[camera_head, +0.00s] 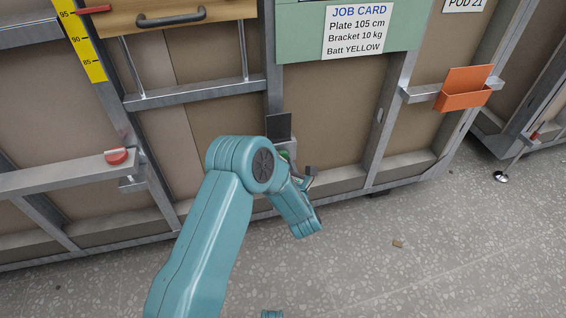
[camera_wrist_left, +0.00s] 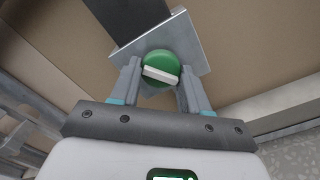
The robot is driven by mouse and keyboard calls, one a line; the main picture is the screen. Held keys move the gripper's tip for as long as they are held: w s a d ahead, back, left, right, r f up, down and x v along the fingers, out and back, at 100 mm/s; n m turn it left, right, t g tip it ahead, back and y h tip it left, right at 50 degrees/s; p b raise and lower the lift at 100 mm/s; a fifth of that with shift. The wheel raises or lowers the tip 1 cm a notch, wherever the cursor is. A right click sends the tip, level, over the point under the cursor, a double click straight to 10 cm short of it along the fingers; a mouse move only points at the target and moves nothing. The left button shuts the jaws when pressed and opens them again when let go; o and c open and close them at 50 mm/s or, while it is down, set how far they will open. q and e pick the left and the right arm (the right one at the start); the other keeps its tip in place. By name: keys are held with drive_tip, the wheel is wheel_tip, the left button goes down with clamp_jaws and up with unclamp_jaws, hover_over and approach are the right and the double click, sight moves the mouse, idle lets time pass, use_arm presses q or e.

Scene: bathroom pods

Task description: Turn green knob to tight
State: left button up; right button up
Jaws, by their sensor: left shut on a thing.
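The green knob (camera_wrist_left: 161,69) shows in the left wrist view, round, with a white bar across its face that tilts slightly down to the right. It sits on a grey metal plate (camera_wrist_left: 190,45). My left gripper (camera_wrist_left: 160,82) has one finger on each side of the knob and is shut on it. In the head view my left arm reaches to the low part of the pod frame, and the gripper (camera_head: 303,180) is partly hidden by the arm. Only a small bit of green shows there. My right gripper is not in view.
A dark panel (camera_head: 279,127) stands just above the arm. A red knob (camera_head: 116,156) sits on a rail at left. An orange holder (camera_head: 463,89) hangs at right. A job card (camera_head: 356,30) is above.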

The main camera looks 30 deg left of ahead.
use_arm(q)
drive_tip(key=shift+s+a+m+p, duration=0.1)
drive_tip(key=shift+m+p, duration=0.25)
drive_tip(key=shift+m, duration=3.25)
drive_tip(key=o, duration=1.1)
drive_tip(key=shift+r, duration=0.1)
drive_tip(key=shift+c, duration=0.2)
drive_tip(key=p+v, duration=0.3)
drive_tip(key=v, duration=1.3)
drive_tip(key=shift+s+p, duration=0.15)
drive_tip(key=shift+p, duration=0.2)
